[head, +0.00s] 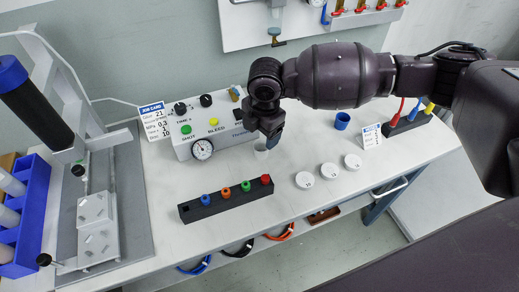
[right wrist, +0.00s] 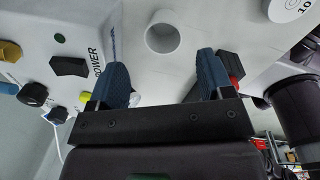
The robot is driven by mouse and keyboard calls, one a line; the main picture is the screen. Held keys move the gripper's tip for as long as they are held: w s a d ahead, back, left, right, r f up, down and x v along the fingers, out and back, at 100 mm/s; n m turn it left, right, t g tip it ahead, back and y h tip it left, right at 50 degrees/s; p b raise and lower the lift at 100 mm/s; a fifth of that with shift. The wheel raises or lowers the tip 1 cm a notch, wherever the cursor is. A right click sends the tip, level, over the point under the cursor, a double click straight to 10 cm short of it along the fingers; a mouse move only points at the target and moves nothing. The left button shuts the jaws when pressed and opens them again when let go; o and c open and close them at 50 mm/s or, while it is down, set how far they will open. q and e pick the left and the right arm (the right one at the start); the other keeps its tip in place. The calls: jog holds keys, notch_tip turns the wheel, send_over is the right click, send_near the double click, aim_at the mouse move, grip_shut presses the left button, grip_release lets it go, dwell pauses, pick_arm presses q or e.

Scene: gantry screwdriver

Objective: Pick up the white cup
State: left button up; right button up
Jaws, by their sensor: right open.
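The white cup (head: 261,151) stands on the light worktop in front of the control box, partly hidden by my right gripper in the head view. In the right wrist view the white cup (right wrist: 162,36) shows its round open rim, beyond the fingertips and roughly centred between them. My right gripper (head: 273,136) points down close to the cup. In the right wrist view its two blue fingers (right wrist: 163,72) are spread apart with nothing between them. They appear apart from the cup. My left gripper is not in view.
The control box (head: 222,128) stands behind the cup. A black rack (head: 226,201) with coloured pieces lies in front. A press stand (head: 98,215) and blue rack (head: 32,215) are at left.

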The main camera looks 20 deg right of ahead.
aim_at(260, 149)
jog(key=shift+f, duration=0.9)
jog(key=shift+w+f, duration=0.1)
jog(key=shift+f, duration=0.25)
jog(key=shift+a+f+b, duration=0.1)
jog(key=shift+f+b, duration=0.2)
notch_tip(260, 149, down, 4)
jog(key=shift+a+r+b, duration=0.1)
jog(key=shift+r+b, duration=0.1)
jog(key=shift+b, duration=0.35)
jog(key=shift+f, duration=0.35)
jog(key=shift+r, duration=0.1)
jog(key=c, duration=1)
